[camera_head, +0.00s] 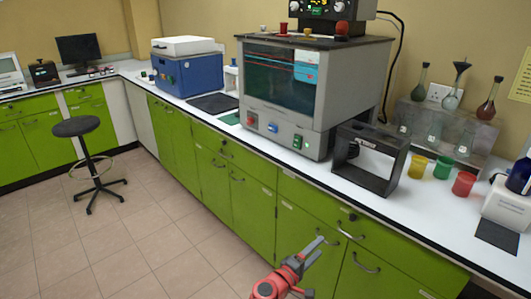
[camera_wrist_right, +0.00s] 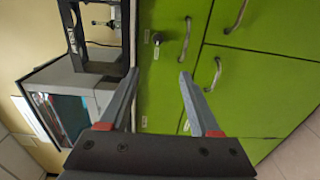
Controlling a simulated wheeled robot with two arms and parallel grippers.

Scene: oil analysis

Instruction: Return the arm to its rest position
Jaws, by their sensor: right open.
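My right gripper (camera_head: 317,248) is at the bottom of the head view, low in front of the green cabinet doors and below the counter's front edge. In the right wrist view my right gripper (camera_wrist_right: 157,85) shows two grey fingers spread apart with nothing between them. Green cabinet fronts (camera_wrist_right: 168,60) with handles lie beyond the fingers. My left gripper is not in view.
A white counter (camera_head: 405,203) carries a large grey oven-like machine (camera_head: 310,120), a black frame device (camera_head: 375,180), yellow, green and red beakers (camera_head: 464,184), and a blue box machine (camera_head: 190,74). A stool (camera_head: 90,160) stands left. The tiled floor (camera_head: 150,230) is clear.

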